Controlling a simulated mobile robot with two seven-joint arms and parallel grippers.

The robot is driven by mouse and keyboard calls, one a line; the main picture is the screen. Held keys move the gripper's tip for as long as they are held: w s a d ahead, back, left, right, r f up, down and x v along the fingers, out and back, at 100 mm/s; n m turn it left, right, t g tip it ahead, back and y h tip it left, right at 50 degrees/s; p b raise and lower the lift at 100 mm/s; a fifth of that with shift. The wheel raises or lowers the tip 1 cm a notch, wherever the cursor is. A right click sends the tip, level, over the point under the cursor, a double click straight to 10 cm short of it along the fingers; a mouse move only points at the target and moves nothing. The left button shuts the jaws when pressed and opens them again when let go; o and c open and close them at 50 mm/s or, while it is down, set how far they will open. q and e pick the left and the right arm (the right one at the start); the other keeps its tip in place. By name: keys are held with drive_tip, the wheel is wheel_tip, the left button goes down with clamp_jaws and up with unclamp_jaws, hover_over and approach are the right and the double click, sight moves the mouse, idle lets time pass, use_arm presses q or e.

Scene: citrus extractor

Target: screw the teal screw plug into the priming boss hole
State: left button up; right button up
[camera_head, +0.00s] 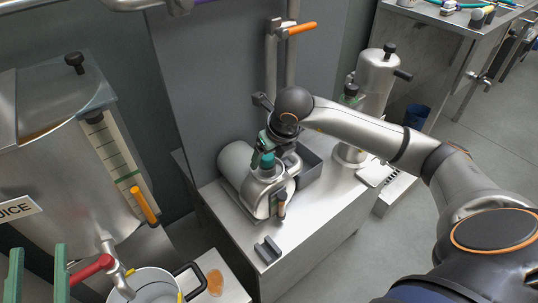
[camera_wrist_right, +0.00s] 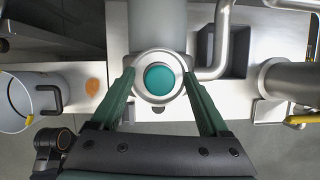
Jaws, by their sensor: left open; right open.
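The teal screw plug (camera_head: 267,160) sits upright at the top of the metal pump body (camera_head: 265,192). In the right wrist view the plug (camera_wrist_right: 160,80) is a teal disc centred within the round metal rim of the priming boss (camera_wrist_right: 142,86). How deep it sits in the hole, I cannot tell. My right gripper (camera_wrist_right: 159,77) is open above the pump, its green fingers on either side of the boss, apart from the plug. It partly hides the pump top in the head view (camera_head: 266,142). My left gripper (camera_head: 38,272) is open and empty at the lower left.
A dark grey notched block (camera_head: 267,250) stands on the bench (camera_head: 233,213) in front of the pump. A juice tank (camera_head: 60,160), a bucket (camera_head: 155,281) and an orange puddle (camera_head: 215,283) are at the left. An upright metal filter housing (camera_head: 374,85) stands behind my right arm.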

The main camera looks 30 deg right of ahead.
idle(0.3)
drive_tip(key=c, duration=1.2)
drive_tip(key=o, duration=1.2)
